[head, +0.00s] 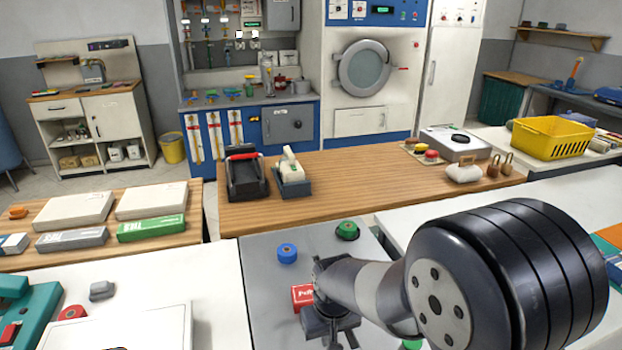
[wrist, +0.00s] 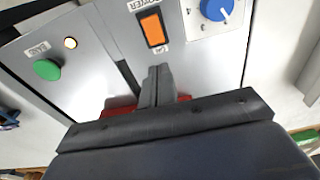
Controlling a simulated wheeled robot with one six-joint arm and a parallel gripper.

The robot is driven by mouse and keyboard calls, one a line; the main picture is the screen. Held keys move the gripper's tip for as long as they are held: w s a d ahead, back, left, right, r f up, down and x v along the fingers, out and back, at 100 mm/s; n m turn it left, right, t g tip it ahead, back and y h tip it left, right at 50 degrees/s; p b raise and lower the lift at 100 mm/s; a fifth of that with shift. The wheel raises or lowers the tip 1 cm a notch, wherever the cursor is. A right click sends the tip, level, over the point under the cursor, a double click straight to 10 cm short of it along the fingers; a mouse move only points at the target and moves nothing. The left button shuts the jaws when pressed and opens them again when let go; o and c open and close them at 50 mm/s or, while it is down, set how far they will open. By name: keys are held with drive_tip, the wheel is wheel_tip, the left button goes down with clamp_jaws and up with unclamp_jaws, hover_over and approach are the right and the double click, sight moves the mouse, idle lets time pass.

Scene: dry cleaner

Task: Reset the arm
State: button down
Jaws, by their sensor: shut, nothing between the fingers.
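My arm reaches in from the right of the head view, and my gripper (head: 335,335) hangs over a grey control panel (head: 262,265). In the wrist view my gripper (wrist: 158,72) is shut, with its fingers together and empty. Its tips point toward an orange power switch (wrist: 153,28) on the panel. I cannot tell whether they touch the panel. A red part (wrist: 118,106) is partly hidden behind the fingers. It seems to be the red labelled block (head: 303,296) beside my gripper in the head view.
The panel carries a blue knob (wrist: 216,8), a green button (wrist: 47,69) and a lit lamp (wrist: 70,43). A wooden counter (head: 350,190) behind holds a black card-reader-like device (head: 246,175) and a dispenser (head: 291,175). A yellow basket (head: 553,138) stands at right.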

drive_tip(key=shift+s+f, duration=0.25)
drive_tip(key=shift+f, duration=0.8)
drive_tip(key=shift+w+b, duration=0.1)
drive_tip(key=shift+b, duration=0.7)
drive_tip(key=shift+s+d+f+t+b, duration=0.1)
drive_tip(key=shift+s+f+t+b, duration=0.2)
drive_tip(key=shift+b, duration=0.95)
wheel_tip(320, 180, up, 7)
drive_tip(key=s, duration=0.1)
drive_tip(key=shift+d+f+p, duration=0.2)
drive_tip(key=shift+p, duration=0.2)
drive_tip(key=shift+s+f, duration=0.1)
drive_tip(key=f, duration=0.3)
drive_tip(key=w+f, duration=0.1)
drive_tip(key=f, duration=0.1)
drive_tip(key=shift+a+f, duration=0.15)
drive_tip(key=shift+f, duration=0.1)
drive_tip(key=p, duration=0.3)
drive_tip(key=shift+w+a+r, duration=0.1)
drive_tip(key=shift+w+r, duration=0.25)
drive_tip(key=shift+w, duration=0.05)
